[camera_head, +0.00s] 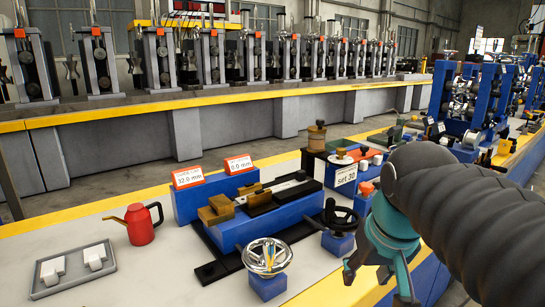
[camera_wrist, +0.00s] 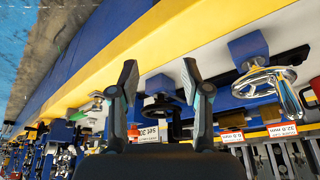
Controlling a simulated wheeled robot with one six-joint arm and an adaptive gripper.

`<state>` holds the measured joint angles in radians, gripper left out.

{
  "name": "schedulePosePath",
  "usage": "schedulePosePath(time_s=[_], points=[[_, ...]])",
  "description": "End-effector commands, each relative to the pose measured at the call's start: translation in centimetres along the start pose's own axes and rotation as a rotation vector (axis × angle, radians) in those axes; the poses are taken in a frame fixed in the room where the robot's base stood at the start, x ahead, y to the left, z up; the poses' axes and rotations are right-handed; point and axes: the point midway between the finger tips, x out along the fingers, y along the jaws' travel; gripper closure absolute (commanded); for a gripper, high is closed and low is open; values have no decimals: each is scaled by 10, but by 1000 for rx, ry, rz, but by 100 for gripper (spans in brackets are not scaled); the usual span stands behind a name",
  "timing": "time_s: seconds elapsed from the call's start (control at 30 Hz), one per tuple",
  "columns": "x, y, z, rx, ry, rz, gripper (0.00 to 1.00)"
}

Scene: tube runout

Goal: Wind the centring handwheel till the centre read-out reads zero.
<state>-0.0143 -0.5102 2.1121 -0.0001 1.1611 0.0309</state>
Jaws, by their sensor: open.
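A chrome handwheel (camera_head: 267,256) on a blue block stands at the front of the blue vice-like fixture (camera_head: 275,218); it also shows at right in the wrist view (camera_wrist: 262,84). A black handwheel (camera_head: 340,216) stands to its right, and lies beyond my fingers in the wrist view (camera_wrist: 161,107). I cannot tell which wheel is for centring. My gripper (camera_head: 378,284) is open and empty, right of both wheels, touching neither.
A red oil can (camera_head: 138,224) and a grey tray (camera_head: 78,272) with white pieces are at left. A "set 30" card (camera_head: 346,175) stands behind the black wheel. Blue roller stands (camera_head: 468,112) are at far right. The bench has a yellow front edge (camera_head: 335,287).

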Motion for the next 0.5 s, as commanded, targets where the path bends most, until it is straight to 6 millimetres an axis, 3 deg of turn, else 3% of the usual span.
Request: schedulePosePath(time_s=[0.03, 0.2, 0.33, 0.5], points=[[11, 2, 20, -3, 20, 1, 52], [44, 5, 67, -12, 80, 3, 52], [61, 6, 88, -16, 105, 4, 52], [68, 6, 96, -18, 115, 4, 52]])
